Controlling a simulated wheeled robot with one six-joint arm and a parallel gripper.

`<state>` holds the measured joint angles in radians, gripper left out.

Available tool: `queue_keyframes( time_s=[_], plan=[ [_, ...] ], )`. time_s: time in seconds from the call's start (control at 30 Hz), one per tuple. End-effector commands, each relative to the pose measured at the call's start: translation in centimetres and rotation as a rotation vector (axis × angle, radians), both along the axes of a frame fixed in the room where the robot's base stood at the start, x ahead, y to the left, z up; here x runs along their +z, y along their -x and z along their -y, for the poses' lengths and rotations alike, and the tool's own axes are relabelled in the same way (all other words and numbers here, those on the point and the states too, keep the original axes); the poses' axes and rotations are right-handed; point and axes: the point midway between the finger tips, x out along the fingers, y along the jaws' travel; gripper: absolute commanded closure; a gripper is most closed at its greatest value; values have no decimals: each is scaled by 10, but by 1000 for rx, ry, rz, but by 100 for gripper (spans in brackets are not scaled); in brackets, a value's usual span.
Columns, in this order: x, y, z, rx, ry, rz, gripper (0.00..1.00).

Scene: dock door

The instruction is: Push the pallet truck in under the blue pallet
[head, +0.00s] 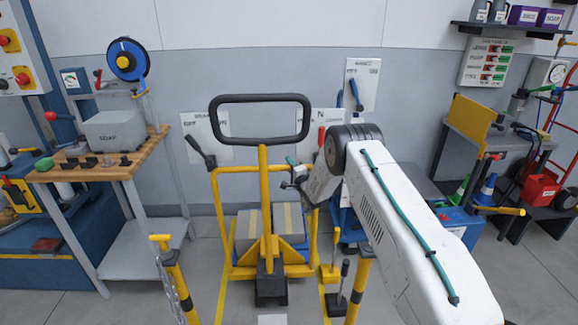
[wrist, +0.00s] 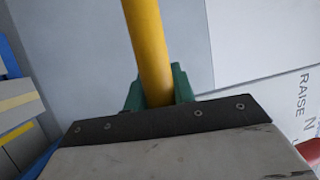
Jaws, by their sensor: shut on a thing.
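The yellow pallet truck (head: 268,258) stands at the middle of the head view. It has a black loop handle (head: 260,98), a central yellow post and a black foot. A yellow crossbar (head: 235,169) runs behind the post and seems part of the truck's frame. Grey-brown boxes with yellow bands (head: 252,224) stand behind the post. Some blue of the pallet (head: 297,242) shows low beside them; most of it is hidden. My gripper (head: 290,174) is at the crossbar's right end. In the wrist view, its green fingers (wrist: 159,88) are shut around the yellow bar (wrist: 146,40).
Yellow posts (head: 174,285) stand on both near sides; the left one carries a chain. The wall behind carries levers and signs. Yellow lines mark the floor.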

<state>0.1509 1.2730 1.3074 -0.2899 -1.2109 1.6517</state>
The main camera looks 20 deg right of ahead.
Motion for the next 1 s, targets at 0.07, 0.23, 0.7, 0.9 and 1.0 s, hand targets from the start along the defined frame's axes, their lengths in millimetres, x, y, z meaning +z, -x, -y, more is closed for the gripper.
queue_keyframes(
  time_s=[0.07,0.23,0.7,0.9,1.0],
  plan=[
    [1,-2,0,2,1,0,100],
    [2,-2,2,0,2,1,58],
    [-2,15,6,-3,1,-1,53],
    [-8,49,6,2,1,-1,53],
    [-10,63,7,3,3,0,53]
  ],
)
